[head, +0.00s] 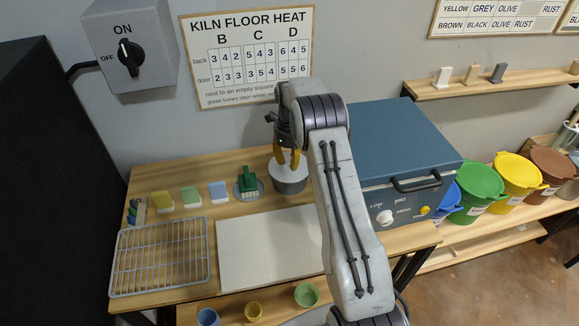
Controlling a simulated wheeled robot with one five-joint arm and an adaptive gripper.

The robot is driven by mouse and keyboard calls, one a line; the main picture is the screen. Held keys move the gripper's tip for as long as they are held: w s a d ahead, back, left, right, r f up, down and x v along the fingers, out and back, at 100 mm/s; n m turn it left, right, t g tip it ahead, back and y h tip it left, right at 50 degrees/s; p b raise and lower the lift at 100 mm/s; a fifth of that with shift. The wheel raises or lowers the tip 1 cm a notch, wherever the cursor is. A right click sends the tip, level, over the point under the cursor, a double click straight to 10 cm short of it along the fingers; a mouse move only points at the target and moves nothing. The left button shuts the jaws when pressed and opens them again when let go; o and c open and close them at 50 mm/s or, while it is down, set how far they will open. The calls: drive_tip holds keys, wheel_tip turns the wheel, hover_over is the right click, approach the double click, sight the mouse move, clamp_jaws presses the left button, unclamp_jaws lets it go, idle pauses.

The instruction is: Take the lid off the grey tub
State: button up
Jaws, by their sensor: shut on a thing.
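The grey tub (291,187) stands on the wooden table at the back, left of the blue kiln-like box. Its pale lid (301,172) covers its top and seems to sit on the tub; I cannot tell if there is a gap. My gripper (287,164) points down over the tub, with its yellow fingers shut on the lid near its middle. The part between the fingers is too small to see clearly. My arm hides the area just right of the tub.
A green brush (248,182) stands left of the tub. Further left are several coloured blocks and a wire rack (160,257). A pale board (268,248) lies bare in front. The blue box (388,145) with a handle stands at right.

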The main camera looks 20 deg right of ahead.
sight(289, 159)
clamp_jaws()
wheel_tip(289, 159, up, 10)
drive_tip(key=shift+f+b, duration=0.15)
drive_tip(key=shift+b, duration=0.55)
